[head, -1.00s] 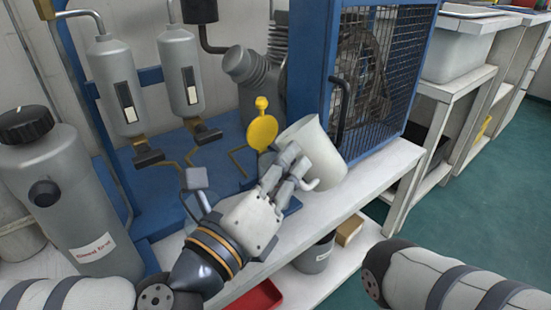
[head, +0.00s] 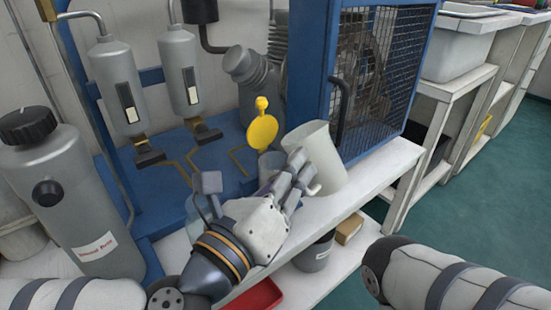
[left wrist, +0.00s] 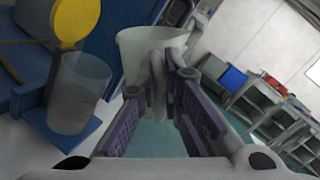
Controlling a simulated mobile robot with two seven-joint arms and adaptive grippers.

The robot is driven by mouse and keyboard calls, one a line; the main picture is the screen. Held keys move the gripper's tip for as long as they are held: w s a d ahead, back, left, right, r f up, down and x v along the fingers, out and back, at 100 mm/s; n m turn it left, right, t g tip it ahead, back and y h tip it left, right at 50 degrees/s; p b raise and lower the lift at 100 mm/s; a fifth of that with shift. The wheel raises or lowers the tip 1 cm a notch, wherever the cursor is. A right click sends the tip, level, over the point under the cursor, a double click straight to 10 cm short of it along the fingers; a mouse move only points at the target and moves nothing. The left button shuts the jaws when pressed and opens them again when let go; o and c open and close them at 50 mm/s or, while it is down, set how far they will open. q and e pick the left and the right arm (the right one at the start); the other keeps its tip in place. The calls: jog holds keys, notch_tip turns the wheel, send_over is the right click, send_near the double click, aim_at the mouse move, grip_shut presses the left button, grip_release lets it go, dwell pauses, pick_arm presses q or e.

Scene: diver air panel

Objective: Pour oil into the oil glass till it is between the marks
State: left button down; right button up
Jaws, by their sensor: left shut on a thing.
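My left gripper (head: 290,172) is shut on the handle side of a pale jug (head: 322,155) and holds it above the bench edge. The jug leans slightly, its mouth toward the left. In the left wrist view the jug (left wrist: 142,50) is ahead of the fingers, and its contents cannot be seen. The oil glass (left wrist: 78,95), a clear cylinder on a blue bracket, stands left of the jug, apart from it, with faint reddish lines on its wall. In the head view the oil glass (head: 270,163) is partly hidden behind my gripper. My right gripper is out of view.
A yellow round cap (head: 262,132) stands up beside the glass. The blue compressor frame with mesh guard (head: 385,80) is close behind the jug. Grey filter cylinders (head: 112,85) and a large grey bottle (head: 75,200) are at left. A red tray (head: 262,297) lies below.

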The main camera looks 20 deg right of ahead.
aim_at(310, 195)
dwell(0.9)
pick_arm(q)
jog(key=shift+s+d, duration=0.1)
jog(key=shift+s+d+f+m, duration=0.2)
jog(key=shift+f+m, duration=0.1)
jog(key=shift+m, duration=1.1)
jog(key=f, duration=0.1)
jog(key=f+b, duration=0.1)
jog(key=s+d+f, duration=0.1)
jog(key=f, duration=0.1)
jog(key=s+d+m+p, duration=0.1)
jog(key=m, duration=0.1)
jog(key=shift+s+d+m+g, duration=0.15)
jog(key=shift+d+m+g, duration=0.05)
jog(key=shift+m+g, duration=0.2)
jog(key=shift+s+d+m+y+p, duration=0.15)
jog(key=shift+m+y+p, duration=0.15)
jog(key=shift+p, duration=0.1)
jog(key=shift+s+d+f+m, duration=0.1)
jog(key=shift+f+m, duration=0.2)
jog(key=shift+f, duration=0.05)
jog(key=shift+r, duration=0.15)
